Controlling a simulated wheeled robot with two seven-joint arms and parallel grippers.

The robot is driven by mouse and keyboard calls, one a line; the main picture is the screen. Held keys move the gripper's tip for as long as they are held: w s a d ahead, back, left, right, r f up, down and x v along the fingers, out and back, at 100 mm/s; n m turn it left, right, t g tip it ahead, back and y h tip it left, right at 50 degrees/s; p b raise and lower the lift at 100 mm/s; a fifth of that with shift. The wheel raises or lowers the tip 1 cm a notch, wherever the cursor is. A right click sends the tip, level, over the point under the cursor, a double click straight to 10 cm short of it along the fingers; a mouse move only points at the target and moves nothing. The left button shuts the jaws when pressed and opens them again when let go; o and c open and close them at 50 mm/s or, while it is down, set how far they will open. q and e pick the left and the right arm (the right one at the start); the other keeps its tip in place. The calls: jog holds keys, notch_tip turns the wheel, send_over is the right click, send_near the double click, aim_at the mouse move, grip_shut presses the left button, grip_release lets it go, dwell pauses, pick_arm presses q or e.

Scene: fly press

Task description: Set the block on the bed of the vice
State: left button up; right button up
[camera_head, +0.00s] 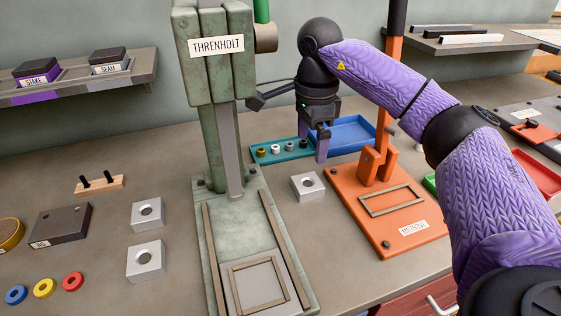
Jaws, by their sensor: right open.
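Three silver blocks with round holes are in the head view: one (307,187) between the green press and the orange press, and two (148,214) (145,260) on the left of the bench. Nothing is plainly marked as a vice. The green THRENHOLT press (208,85) has a bed (228,276) with a square frame on it, and the frame looks empty. My right gripper (322,150) points down, open and seemingly empty, over the bench just beyond the nearest block. My left gripper is not in view.
An orange press (408,230) with an upright post and an empty frame stands right of the green one. Behind are a teal strip (270,157) with several small rings and a blue tray (350,132). A dark block (60,224) and coloured rings (44,287) lie at left.

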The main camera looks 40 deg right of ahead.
aim_at(308, 183)
notch_tip(308, 183, down, 9)
jog(key=b, duration=0.4)
jog(key=shift+s+a, duration=0.1)
jog(key=shift+f, duration=0.45)
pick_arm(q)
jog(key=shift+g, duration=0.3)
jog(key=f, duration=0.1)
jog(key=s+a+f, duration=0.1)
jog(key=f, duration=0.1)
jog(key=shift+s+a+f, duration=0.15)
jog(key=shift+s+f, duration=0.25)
pick_arm(e)
jog(key=shift+c, duration=0.3)
jog(key=c, duration=0.7)
jog(key=shift+r, duration=0.1)
grip_shut()
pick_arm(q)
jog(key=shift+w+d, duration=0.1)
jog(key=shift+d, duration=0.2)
pick_arm(e)
jog(key=shift+r, duration=0.1)
